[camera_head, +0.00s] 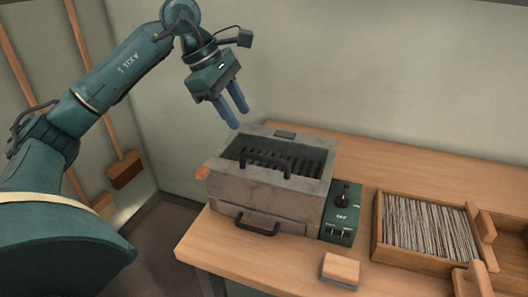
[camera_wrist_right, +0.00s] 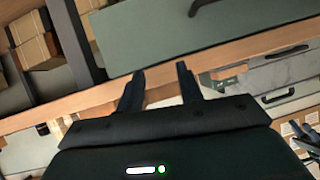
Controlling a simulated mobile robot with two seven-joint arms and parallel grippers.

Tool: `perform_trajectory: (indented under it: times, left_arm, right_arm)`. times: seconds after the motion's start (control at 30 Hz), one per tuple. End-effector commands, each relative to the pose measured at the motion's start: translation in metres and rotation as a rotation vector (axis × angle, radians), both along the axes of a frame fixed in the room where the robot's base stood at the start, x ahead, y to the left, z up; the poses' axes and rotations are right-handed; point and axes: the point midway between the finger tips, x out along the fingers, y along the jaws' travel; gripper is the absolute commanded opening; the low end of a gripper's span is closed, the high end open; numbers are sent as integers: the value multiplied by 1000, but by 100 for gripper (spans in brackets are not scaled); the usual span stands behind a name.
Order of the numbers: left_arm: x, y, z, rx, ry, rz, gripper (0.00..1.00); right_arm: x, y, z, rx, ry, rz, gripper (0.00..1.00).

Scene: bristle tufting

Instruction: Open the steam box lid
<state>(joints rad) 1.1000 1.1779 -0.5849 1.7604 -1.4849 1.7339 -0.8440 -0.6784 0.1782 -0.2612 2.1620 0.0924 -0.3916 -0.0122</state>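The steam box (camera_head: 226,186) is a grey, worn metal box on the wooden bench. Its lid (camera_head: 312,186) lies on top and looks shut, with a dark slatted panel in a grey frame and a black lid handle (camera_head: 266,160) near the front. My left gripper (camera_head: 238,109) hangs above and behind the box's left back corner, fingers pointing down, apart and empty. It touches neither lid nor handle. My right gripper (camera_wrist_right: 160,72) shows in the right wrist view, fingers spread with nothing between them.
A lower black handle (camera_head: 257,226) sticks out of the box front. A green control unit (camera_head: 341,216) adjoins its right side. A bristle tray (camera_head: 377,235) and a small wooden block (camera_head: 341,269) are on the bench. A green panel (camera_wrist_right: 200,42) lies beyond my right fingers.

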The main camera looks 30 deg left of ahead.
Motion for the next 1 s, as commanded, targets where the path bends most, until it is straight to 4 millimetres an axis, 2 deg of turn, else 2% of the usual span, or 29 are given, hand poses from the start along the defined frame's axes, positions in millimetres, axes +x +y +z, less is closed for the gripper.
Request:
perform_trajectory:
  times: [0.3, 0.5, 0.7, 1.0]
  left_arm:
    - [17, -24, -62, -4, 4, -4, 36]
    - [26, -35, -91, -5, 3, -3, 36]
    - [30, -39, -103, -5, 1, -2, 36]
    - [30, -40, -105, -6, 0, -2, 35]
  right_arm:
    - [-1, 1, -2, 3, 5, 0, 36]
    - [-1, 1, -2, 3, 7, -2, 36]
    - [-1, 0, -2, 2, 9, -5, 36]
    - [-1, -1, -3, 0, 8, -6, 36]
